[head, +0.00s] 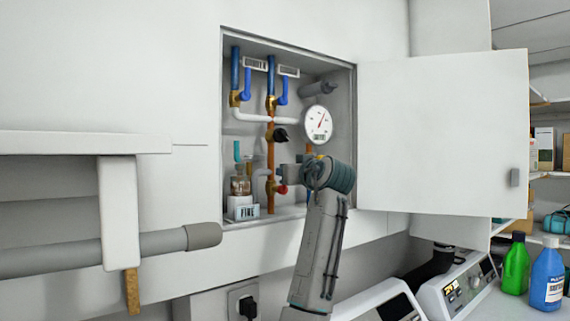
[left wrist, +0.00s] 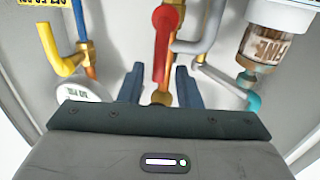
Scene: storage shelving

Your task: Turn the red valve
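The red valve (head: 282,189) is low on a copper pipe inside an open wall cabinet, partly hidden by my left gripper (head: 290,176) in the head view. In the left wrist view its red handle (left wrist: 161,42) points down the picture toward the gripper. My left gripper (left wrist: 159,88) is open, with one dark finger on each side of the handle's lower end and the brass fitting. Gaps show on both sides; I see no clear contact. My right gripper is in neither view.
The cabinet door (head: 440,130) stands open at right. Bottles (head: 516,264) stand lower right.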

